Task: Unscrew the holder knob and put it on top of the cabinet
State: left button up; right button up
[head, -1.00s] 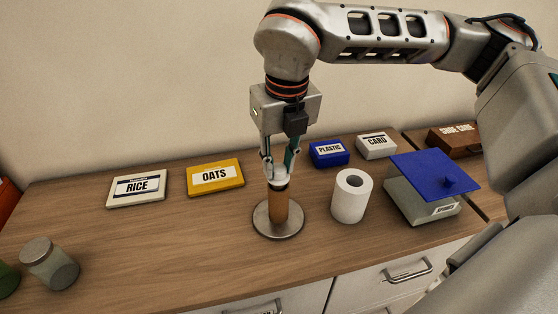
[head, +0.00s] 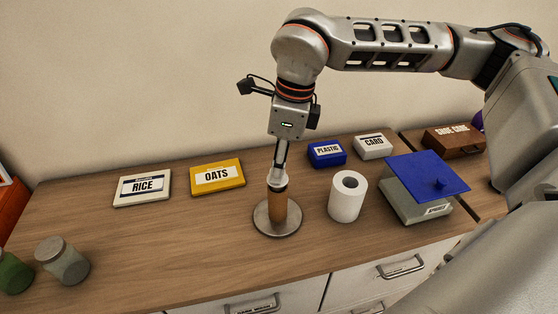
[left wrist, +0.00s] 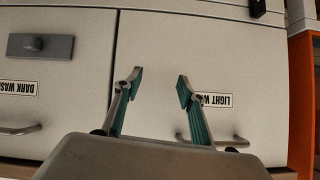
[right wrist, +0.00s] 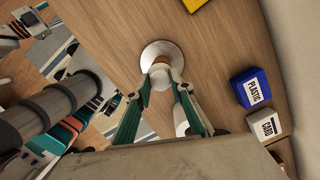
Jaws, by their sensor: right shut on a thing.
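The holder (head: 279,208) is a brown upright post on a round metal base (head: 262,224), standing on the wooden cabinet top (head: 140,240). My right gripper (head: 279,180) points straight down over the post and is shut on the holder knob at its top. In the right wrist view the fingertips (right wrist: 161,76) close around the pale top of the holder, with the round base (right wrist: 157,50) beyond.
A paper roll (head: 346,203) and a container with a blue lid (head: 425,172) stand right of the holder. Rice (head: 142,188), oats (head: 216,178), plastic (head: 326,155) and card (head: 373,146) boxes line the back. Jars (head: 62,262) stand front left. The cabinet top between is clear.

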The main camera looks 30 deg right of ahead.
jog(key=shift+s+f, duration=0.1)
jog(key=shift+f, duration=0.05)
jog(key=o, duration=0.8)
